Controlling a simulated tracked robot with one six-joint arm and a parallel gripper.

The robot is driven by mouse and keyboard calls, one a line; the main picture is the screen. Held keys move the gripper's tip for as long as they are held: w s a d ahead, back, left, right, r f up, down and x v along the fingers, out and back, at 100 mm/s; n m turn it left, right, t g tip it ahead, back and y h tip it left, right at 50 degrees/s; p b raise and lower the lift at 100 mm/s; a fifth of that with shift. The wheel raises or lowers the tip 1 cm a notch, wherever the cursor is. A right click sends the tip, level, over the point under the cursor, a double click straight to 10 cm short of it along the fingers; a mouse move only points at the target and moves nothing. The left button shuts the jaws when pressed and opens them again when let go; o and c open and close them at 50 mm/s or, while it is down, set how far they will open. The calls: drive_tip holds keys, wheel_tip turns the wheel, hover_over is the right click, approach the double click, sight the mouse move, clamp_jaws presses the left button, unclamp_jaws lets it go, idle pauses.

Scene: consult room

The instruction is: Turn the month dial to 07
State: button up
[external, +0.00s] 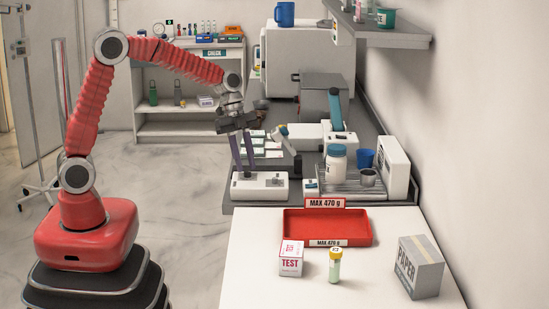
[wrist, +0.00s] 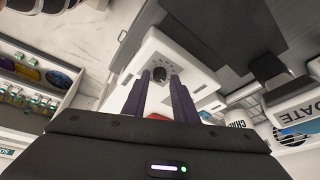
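A white box-shaped device (external: 260,188) sits at the front left edge of the grey counter, below my gripper (external: 245,170). No month number or pointer mark can be read on the dial.
A red tray (external: 327,238) marked MAX 470 g, a TEST box (external: 291,258), a yellow-capped vial (external: 335,266) and a paper box (external: 418,267) stand on the white table in front. A small white unit (external: 311,188) and a wire rack with a white jar (external: 336,163) are right of the device.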

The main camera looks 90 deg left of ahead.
drive_tip(key=v, duration=1.2)
drive_tip(key=shift+r, duration=0.15)
drive_tip(key=s+d+f+n+y, duration=0.3)
drive_tip(key=s+f+n, duration=0.2)
drive_tip(key=s+n, duration=0.45)
drive_tip(key=s+d+r+n+t, duration=0.2)
drive_tip(key=s+d+t, duration=0.1)
drive_tip(key=s+d, duration=0.9)
drive_tip(key=shift+s+d+r+n+y, duration=0.2)
drive_tip(key=shift+s+d+n+y, duration=0.15)
drive_tip(key=shift+d, duration=0.95)
